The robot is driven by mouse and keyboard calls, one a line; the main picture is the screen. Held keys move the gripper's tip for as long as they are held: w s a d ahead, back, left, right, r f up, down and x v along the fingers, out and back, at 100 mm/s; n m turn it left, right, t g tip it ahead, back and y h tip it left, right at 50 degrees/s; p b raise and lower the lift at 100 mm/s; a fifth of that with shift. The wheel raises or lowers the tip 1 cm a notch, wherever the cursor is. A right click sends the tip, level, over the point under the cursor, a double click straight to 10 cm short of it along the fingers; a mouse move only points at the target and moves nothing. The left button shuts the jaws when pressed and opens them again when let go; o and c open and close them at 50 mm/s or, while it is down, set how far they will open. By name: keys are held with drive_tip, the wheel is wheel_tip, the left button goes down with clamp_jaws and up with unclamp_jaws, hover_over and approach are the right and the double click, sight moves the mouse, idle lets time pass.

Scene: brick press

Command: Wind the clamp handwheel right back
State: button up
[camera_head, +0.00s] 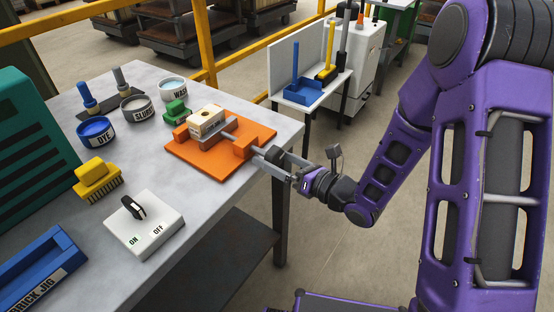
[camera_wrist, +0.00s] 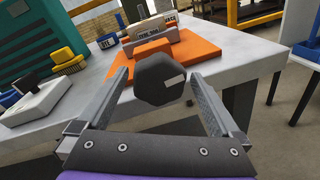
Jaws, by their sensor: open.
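The clamp handwheel (camera_wrist: 160,80) is a dark, faceted knob with a pale mark on its face, central in the wrist view. In the head view the handwheel (camera_head: 277,156) is partly hidden by my fingers. The orange clamp (camera_head: 221,165) sits at the table's right edge, with the handwheel sticking out past it. A cream brick (camera_head: 207,117) sits in the clamp behind a grey jaw plate (camera_head: 219,133). Whether the plate touches the brick is unclear. My gripper (camera_wrist: 160,75) is open, its fingers either side of the handwheel with visible gaps. It also shows in the head view (camera_head: 275,160).
The grey table (camera_head: 90,228) holds pots, brushes, a switch box (camera_head: 146,226) and a blue jig (camera_head: 40,270). A green block (camera_head: 176,111) lies near the clamp's far side. A small side table (camera_head: 311,97) stands beyond, with open floor between.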

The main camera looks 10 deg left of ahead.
drive_tip(key=p+v, duration=0.4)
drive_tip(key=v, duration=1.3)
drive_tip(key=shift+d, duration=0.2)
